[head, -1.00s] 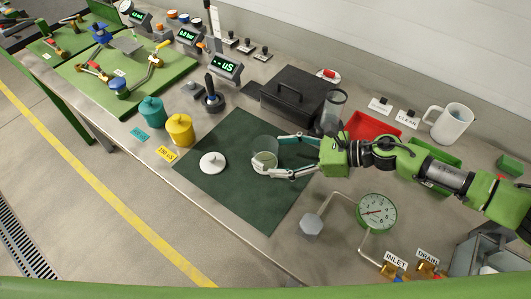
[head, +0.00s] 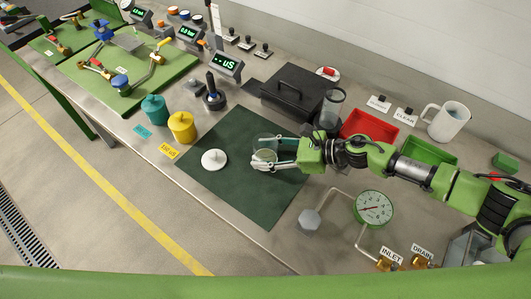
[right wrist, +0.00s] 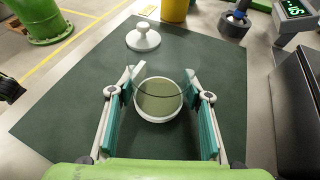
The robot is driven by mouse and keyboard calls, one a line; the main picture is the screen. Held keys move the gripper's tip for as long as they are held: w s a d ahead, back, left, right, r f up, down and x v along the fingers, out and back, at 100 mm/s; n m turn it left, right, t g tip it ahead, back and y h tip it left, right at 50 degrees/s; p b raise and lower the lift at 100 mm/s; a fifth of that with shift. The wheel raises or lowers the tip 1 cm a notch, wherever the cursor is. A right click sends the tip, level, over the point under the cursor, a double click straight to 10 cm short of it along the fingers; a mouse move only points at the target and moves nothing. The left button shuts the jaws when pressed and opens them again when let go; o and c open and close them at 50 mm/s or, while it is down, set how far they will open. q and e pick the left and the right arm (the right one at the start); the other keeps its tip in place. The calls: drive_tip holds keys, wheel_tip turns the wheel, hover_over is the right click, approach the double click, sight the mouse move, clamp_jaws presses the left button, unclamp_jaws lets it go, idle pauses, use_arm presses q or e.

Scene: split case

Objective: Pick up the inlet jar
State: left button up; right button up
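A clear glass jar (head: 264,156) with pale greenish contents stands on the dark green mat (head: 235,203). No label shows on it, so I cannot confirm that it is the inlet jar. My right gripper (head: 262,152) is open around it, one finger on each side. In the right wrist view, the jar (right wrist: 158,101) sits between the fingers of the gripper (right wrist: 159,98), with a visible gap on both sides. A white knobbed lid (head: 214,159) lies on the mat left of the jar. My left gripper is not in view.
Teal (head: 153,108) and yellow (head: 181,127) pots stand beyond the mat's left edge. A pressure gauge (head: 373,209) stands at the front right.

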drive_tip(key=shift+r, duration=0.15)
drive_tip(key=shift+r, duration=0.6)
drive_tip(key=s+d+r, duration=0.2)
drive_tip(key=s+r, duration=0.9)
drive_tip(key=s, duration=0.2)
drive_tip(key=shift+s+d+r, duration=0.25)
drive_tip(key=shift+s+d, duration=0.05)
drive_tip(key=shift+d, duration=0.1)
idle(0.5)
